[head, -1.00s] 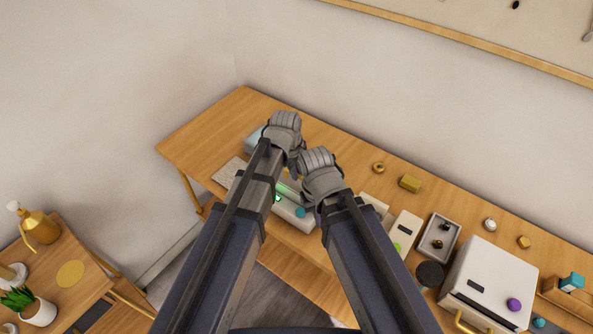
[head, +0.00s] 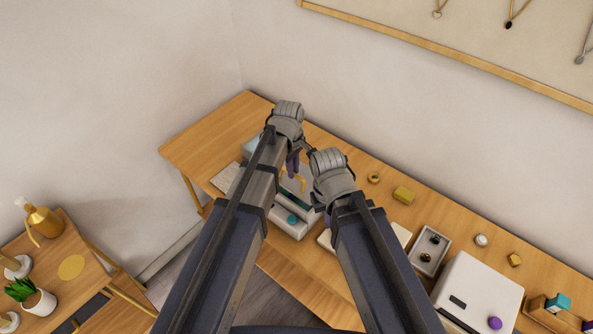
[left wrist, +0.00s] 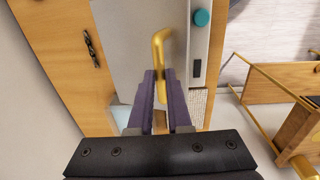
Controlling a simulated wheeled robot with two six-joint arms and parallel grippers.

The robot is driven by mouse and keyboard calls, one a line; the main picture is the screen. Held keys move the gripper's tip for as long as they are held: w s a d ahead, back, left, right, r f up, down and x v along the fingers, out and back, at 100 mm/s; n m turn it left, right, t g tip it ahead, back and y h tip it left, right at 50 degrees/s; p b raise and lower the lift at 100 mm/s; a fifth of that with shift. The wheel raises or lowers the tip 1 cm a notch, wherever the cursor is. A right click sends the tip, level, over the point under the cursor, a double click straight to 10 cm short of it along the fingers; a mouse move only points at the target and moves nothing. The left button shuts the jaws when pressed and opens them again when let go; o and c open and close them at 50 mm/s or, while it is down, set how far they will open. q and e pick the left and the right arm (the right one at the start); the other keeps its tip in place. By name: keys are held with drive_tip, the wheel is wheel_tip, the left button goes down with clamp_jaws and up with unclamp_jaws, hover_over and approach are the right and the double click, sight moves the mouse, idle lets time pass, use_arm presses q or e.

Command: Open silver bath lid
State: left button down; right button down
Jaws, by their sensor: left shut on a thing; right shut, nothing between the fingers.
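The silver bath is a light grey box (head: 284,222) near the left end of the long table, with a teal knob (head: 292,219) on it. Its grey lid (head: 312,172) is tilted up, with a dark gap between lid and body. My left gripper (head: 293,164) is shut on the lid's gold handle (head: 301,184). In the left wrist view, the handle (left wrist: 158,50) runs between my purple fingers (left wrist: 166,95), with the lid panel (left wrist: 125,28) behind. My right gripper (head: 327,212) is shut and empty, just right of the bath; its fingers are mostly hidden by my arm.
A speckled mat (head: 226,178) lies left of the bath. A wall stands behind the table.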

use_arm(q)
drive_tip(key=w+d+r+p, duration=0.2)
drive_tip(key=w+d+r, duration=0.1)
drive_tip(key=w+d, duration=0.7)
drive_tip(key=w, duration=0.4)
drive_tip(key=shift+p, duration=0.3)
drive_tip(key=c, duration=1)
unclamp_jaws()
drive_tip(key=shift+s, duration=0.1)
drive_tip(key=shift+r, duration=0.1)
wheel_tip(320, 180, up, 8)
drive_tip(key=p, duration=0.7)
drive_tip(key=shift+s+a+p, duration=0.15)
drive_tip(key=shift+s+p, duration=0.05)
drive_tip(key=shift+p, duration=0.2)
